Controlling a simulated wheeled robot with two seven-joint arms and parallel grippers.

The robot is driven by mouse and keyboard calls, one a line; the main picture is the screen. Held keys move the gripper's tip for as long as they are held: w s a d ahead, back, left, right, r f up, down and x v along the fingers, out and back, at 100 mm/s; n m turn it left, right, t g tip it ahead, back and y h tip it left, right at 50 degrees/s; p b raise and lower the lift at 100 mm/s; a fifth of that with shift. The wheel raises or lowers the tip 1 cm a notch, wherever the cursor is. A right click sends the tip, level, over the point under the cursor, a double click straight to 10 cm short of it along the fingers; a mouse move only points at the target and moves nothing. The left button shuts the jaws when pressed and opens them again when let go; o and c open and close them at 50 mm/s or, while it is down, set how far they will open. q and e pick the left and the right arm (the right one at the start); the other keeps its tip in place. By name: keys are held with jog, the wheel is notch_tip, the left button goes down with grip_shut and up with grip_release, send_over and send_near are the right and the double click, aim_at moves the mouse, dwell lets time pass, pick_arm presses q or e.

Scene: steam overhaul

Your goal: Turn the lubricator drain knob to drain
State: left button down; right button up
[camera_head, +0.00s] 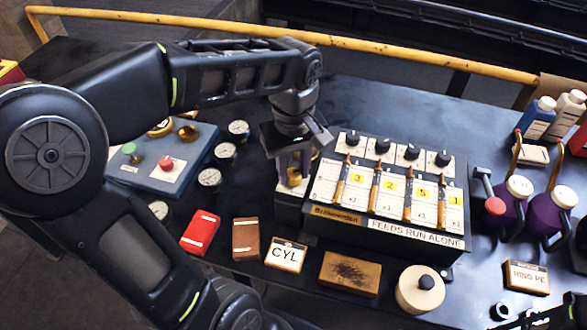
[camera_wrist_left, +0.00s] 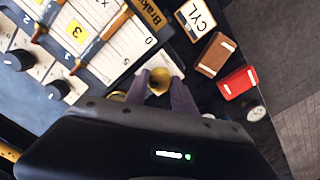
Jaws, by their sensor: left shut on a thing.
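The lubricator (camera_head: 335,219) is a dark box with a white sloped face, four-column feeds with yellow number labels, and black knobs along its back. A brass drain knob (camera_wrist_left: 159,76) sits on a small white plate at its left end. In the wrist view it lies between my left gripper's fingers. My left gripper (camera_head: 294,176) reaches down over that end and is shut on the knob, which it partly hides in the head view. The knob's pointer direction cannot be made out.
A blue gauge panel (camera_head: 200,135) stands to the left. A red box (camera_head: 200,232), a brown box (camera_head: 245,239), the CYL card (camera_head: 286,254) and a round cream pot (camera_head: 420,289) line the front. Purple oil cans (camera_head: 510,212) stand right. A yellow rail (camera_head: 420,50) runs behind.

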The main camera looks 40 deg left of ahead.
aim_at(293, 173)
pick_arm(q)
jog(key=m, duration=0.4)
jog(key=shift+m, duration=2.6)
jog(key=c, duration=1.1)
grip_release()
jog(key=shift+o, duration=0.2)
jog(key=shift+r, duration=0.1)
notch_tip(293, 173, up, 8)
jog(key=shift+f, duration=0.15)
